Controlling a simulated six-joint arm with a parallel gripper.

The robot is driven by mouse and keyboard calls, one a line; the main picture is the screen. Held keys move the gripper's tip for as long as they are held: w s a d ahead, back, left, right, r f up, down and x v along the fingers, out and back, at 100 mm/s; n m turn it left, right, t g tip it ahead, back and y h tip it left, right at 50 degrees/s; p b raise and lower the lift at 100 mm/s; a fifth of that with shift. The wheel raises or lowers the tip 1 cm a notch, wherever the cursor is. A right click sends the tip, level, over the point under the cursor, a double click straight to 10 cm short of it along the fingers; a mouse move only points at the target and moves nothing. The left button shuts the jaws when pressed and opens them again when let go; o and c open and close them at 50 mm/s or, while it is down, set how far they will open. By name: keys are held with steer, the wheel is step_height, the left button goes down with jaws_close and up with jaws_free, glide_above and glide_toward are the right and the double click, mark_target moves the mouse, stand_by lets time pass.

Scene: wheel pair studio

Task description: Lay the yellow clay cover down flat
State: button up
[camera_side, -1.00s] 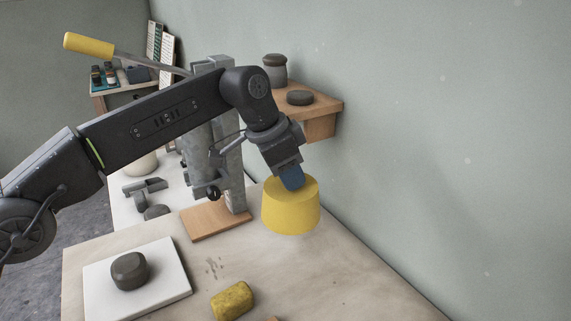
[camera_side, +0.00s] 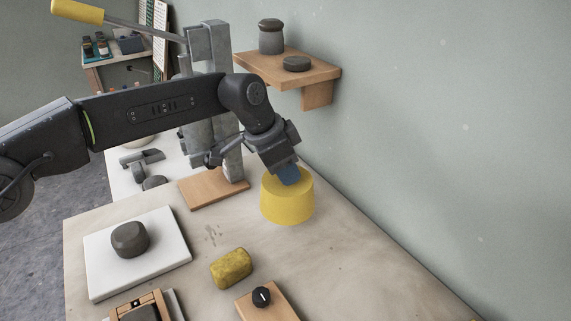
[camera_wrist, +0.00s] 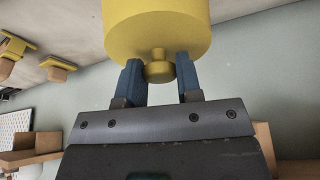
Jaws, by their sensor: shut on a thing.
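The yellow clay cover (camera_side: 287,200) is a tapered, bucket-shaped piece, upright with its flat top up. It stands at or just above the worktable by the wall side; I cannot tell whether its rim touches the wood. My gripper (camera_side: 288,178) reaches down to its top from the upper left, tilted. In the wrist view the cover (camera_wrist: 155,28) fills the top middle, and its small round knob (camera_wrist: 158,70) lies between my two blue fingers (camera_wrist: 159,62). My gripper is shut on the knob. The cover's underside is hidden.
The worktable (camera_side: 345,260) is bare right of the cover. A yellow sponge-like block (camera_side: 231,268) and a wooden block with a dark knob (camera_side: 262,297) lie in front. A white board (camera_side: 105,265) with a dark lump is at left. A grey metal column (camera_side: 212,100) stands behind, on a wooden base.

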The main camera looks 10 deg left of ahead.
steer(key=shift+f, duration=3.1)
steer(key=shift+f, duration=0.3)
steer(key=shift+f, duration=0.25)
steer(key=o, duration=1.1)
steer(key=v, duration=1.4)
steer(key=shift+w+d, duration=0.1)
